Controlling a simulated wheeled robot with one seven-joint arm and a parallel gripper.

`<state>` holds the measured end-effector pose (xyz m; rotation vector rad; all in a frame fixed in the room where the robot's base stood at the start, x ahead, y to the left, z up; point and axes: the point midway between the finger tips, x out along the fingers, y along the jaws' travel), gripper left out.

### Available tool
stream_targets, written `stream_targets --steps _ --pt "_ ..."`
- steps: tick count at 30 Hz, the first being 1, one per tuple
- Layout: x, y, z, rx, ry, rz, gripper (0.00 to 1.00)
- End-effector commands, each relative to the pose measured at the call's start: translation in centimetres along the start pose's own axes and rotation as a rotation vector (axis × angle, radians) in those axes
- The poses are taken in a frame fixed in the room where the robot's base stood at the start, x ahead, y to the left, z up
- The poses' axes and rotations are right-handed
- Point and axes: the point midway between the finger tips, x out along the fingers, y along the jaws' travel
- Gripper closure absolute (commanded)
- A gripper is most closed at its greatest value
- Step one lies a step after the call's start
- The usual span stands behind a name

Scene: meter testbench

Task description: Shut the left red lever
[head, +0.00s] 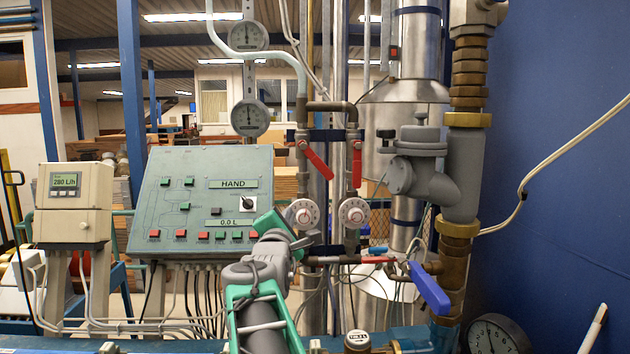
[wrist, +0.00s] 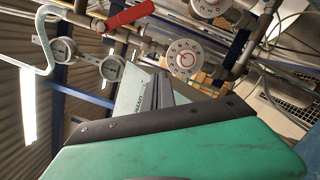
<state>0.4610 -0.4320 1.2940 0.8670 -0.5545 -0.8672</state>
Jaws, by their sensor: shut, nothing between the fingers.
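The left red lever (head: 317,160) is on the left of two vertical pipes in the head view. It slants down to the right from its pivot. A red lever, apparently the same one, shows at the top of the wrist view (wrist: 130,16). The right red lever (head: 357,165) hangs straight down along its pipe. My gripper (head: 303,241) is below the left lever, in front of the panel's right edge and under the left dial, apart from the lever. It is shut and empty. Its green and black body (wrist: 165,135) fills the lower wrist view.
Two white dials (head: 302,213) (head: 353,212) sit below the levers. The control panel (head: 200,200) is at left, with two gauges (head: 249,118) (head: 248,36) above. A blue lever (head: 429,288) and thick pipework (head: 465,150) stand at right.

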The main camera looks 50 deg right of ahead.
Motion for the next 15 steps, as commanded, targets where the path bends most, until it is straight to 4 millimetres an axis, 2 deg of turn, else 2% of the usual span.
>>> stream_targets --steps 1,3,8,15 --pt "0.6 0.6 1.9 -0.061 -0.047 0.018 1.0" --pt "1.0 1.0 3.2 -0.114 -0.082 0.033 1.0" --pt "2.7 1.2 3.6 -0.127 -0.088 0.035 1.0" --pt "7.8 1.5 4.0 -0.125 -0.086 0.033 1.0"
